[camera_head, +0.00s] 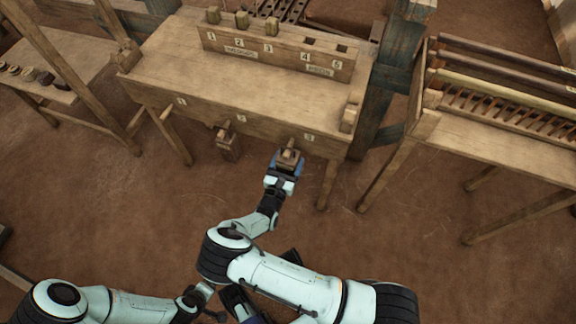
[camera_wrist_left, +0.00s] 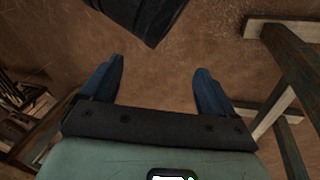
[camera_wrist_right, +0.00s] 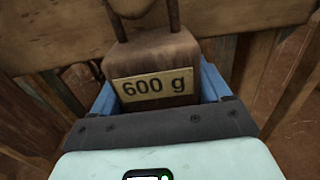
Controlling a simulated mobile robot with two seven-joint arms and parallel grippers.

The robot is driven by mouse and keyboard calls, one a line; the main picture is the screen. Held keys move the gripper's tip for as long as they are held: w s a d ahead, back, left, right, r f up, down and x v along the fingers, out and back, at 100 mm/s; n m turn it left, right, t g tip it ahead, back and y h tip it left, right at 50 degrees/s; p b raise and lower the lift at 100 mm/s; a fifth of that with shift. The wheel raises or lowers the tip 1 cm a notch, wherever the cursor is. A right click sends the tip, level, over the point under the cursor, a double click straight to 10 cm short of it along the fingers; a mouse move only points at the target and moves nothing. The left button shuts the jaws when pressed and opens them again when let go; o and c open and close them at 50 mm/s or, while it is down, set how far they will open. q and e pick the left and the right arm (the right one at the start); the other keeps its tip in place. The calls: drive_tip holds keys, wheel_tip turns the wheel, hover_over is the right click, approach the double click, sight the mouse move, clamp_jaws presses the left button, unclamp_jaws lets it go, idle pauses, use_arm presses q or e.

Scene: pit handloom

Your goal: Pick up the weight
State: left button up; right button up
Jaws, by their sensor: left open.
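The wooden weight, labelled "600 g" (camera_wrist_right: 155,88), fills the middle of the right wrist view, with two dark uprights rising from its top. In the head view this weight (camera_head: 288,157) is at the front of the wooden bench. My right gripper (camera_head: 284,168) has its blue fingers on either side of the weight; whether they press on it cannot be told. A similar wooden weight (camera_head: 228,148) hangs at the bench front to the left. My left gripper (camera_wrist_left: 158,88) is open and empty, over brown floor in the left wrist view.
The bench (camera_head: 190,62) carries a numbered block rack (camera_head: 275,50) with several pegs. A dark post (camera_head: 397,65) stands at its right, beside another table (camera_head: 490,135) with rods. A small side table (camera_head: 85,65) stands left. Floor in front is clear.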

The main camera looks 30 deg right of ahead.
drive_tip(key=shift+r, duration=0.1)
drive_tip(key=c, duration=0.9)
drive_tip(key=r+p+v, duration=0.2)
drive_tip(key=p+v, duration=0.1)
drive_tip(key=v, duration=1.5)
drive_tip(key=w+d+r+n+t+y, duration=0.35)
drive_tip(key=w+r, duration=0.45)
drive_tip(key=r, duration=0.4)
drive_tip(key=w+d+r+n+t+y, duration=0.25)
drive_tip(key=w+r+y, duration=0.25)
drive_tip(key=w+r, duration=0.5)
use_arm(q)
drive_tip(key=s+d+r+g+p, duration=0.1)
drive_tip(key=s+r+p, duration=0.2)
drive_tip(key=r+p, duration=0.2)
drive_tip(key=s+d+r+g+h+p, duration=0.1)
drive_tip(key=s+d+r+p, duration=0.1)
drive_tip(key=r+p, duration=0.4)
drive_tip(key=s+d+r+g+p, duration=0.1)
drive_tip(key=s+r+p, duration=0.2)
drive_tip(key=r, duration=0.6)
drive_tip(key=p, duration=0.2)
drive_tip(key=shift+s+d+m+g+p, duration=0.25)
drive_tip(key=shift+s+m+g+p, duration=0.05)
drive_tip(key=shift+s+m+g, duration=0.1)
use_arm(e)
wheel_tip(320, 180, up, 18)
drive_tip(key=s, duration=0.2)
drive_tip(key=shift+n, duration=0.3)
